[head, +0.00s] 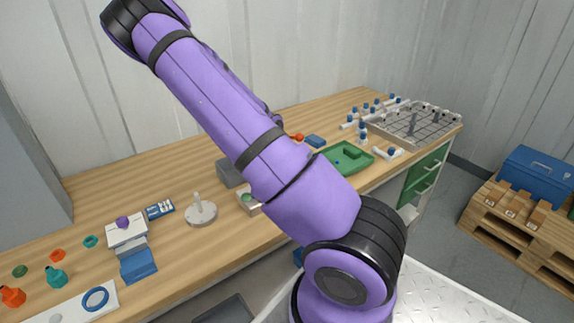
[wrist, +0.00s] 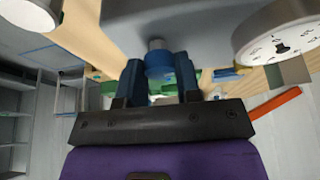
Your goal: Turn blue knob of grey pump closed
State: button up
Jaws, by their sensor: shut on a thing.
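In the wrist view, my gripper (wrist: 159,68) is shut on a blue knob (wrist: 158,58). One dark blue finger stands on each side of the knob. The knob sits on a short stem under a large grey body, which looks like the grey pump (wrist: 205,22). How far the knob is turned cannot be told. In the head view, a grey block that may be the pump (head: 229,173) shows on the bench beside my arm, partly covered. My gripper and the knob are hidden there behind my purple arm.
A round white gauge (wrist: 278,36) is close at the right in the wrist view. On the bench (head: 110,185) stand a white round base with a post (head: 201,212), a green tray (head: 358,170) and a metal grid tray (head: 400,128). A pallet (head: 510,235) is at the right.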

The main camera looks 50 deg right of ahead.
jog(key=shift+w+m+g, duration=0.1)
jog(key=shift+m+g, duration=0.2)
jog(key=shift+m, duration=0.7)
jog(key=o, duration=0.9)
jog(key=v, duration=1)
jog(key=shift+w+r, duration=0.15)
jog(key=shift+r, duration=0.2)
jog(key=shift+a, duration=0.1)
